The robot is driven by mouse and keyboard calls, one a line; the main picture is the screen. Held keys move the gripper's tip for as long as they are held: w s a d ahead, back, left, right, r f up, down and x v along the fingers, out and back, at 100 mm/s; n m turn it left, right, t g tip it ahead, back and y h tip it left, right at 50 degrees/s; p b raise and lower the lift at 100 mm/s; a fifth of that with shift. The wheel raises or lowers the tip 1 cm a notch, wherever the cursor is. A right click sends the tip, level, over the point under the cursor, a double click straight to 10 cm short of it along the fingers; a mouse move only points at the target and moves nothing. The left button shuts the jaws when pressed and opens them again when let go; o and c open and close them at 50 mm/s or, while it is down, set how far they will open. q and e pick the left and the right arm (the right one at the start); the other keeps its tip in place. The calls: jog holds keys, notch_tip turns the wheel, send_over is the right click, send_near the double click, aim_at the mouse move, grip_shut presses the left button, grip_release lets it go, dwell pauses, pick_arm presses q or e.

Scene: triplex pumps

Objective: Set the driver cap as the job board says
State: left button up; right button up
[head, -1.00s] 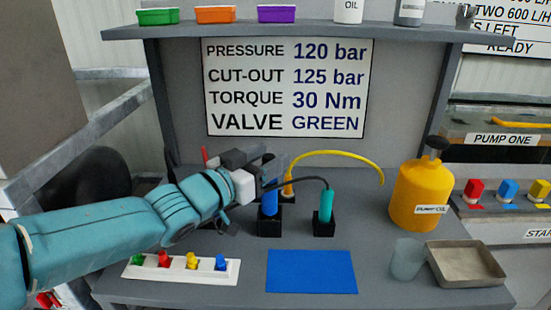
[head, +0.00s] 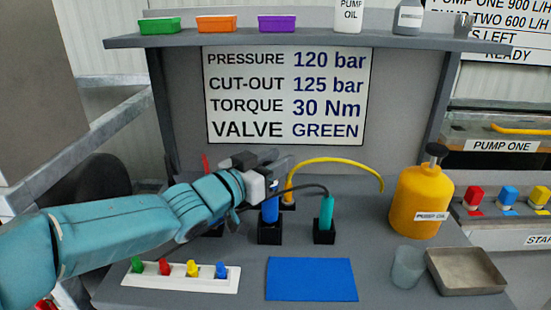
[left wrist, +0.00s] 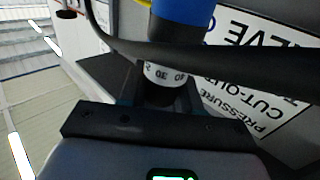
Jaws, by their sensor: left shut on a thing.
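The job board (head: 285,95) reads pressure 120 bar, cut-out 125 bar, torque 30 Nm, valve green. The blue-handled driver (head: 270,213) stands upright in a black holder (head: 270,234) on the bench. My left gripper (head: 278,163) is at the top of the driver, shut on its cap. In the left wrist view the driver's blue body (left wrist: 185,10) and a white numbered ring (left wrist: 163,74) show beside the dark cap (left wrist: 158,95) between the fingers. A 30 seems to show near the ring's middle; its index mark is unclear. My right gripper is out of view.
A teal-handled tool (head: 325,213) stands close right, with a dark hose arching beside the driver. A yellow hose (head: 340,160) arches behind. The valve strip (head: 180,280), blue mat (head: 311,279), oil jug (head: 420,203), cup (head: 407,267) and tray (head: 466,285) lie around.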

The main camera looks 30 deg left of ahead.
pick_arm(q)
jog(key=m+g+h+p, duration=0.3)
jog(key=m+h+p, duration=0.1)
jog(key=p, duration=0.1)
jog(key=d+m+g+h+p, duration=0.1)
jog(key=m+g+h+p, duration=0.2)
jog(key=g+h+p, duration=0.1)
jog(key=s+m+g+h+p, duration=0.1)
jog(key=m+g+h+p, duration=0.2)
jog(key=p, duration=0.5)
jog(key=shift+d+m+g+h, duration=0.2)
jog(key=shift+m+g+h, duration=0.2)
jog(key=shift+m+h, duration=0.7)
jog(key=shift+n+h, duration=0.3)
jog(key=o, duration=1)
jog(key=shift+a, duration=0.15)
jog(key=v, duration=1.1)
jog(key=shift+s+a+b, duration=0.25)
jog(key=shift+a+b, duration=0.1)
jog(key=shift+b, duration=0.05)
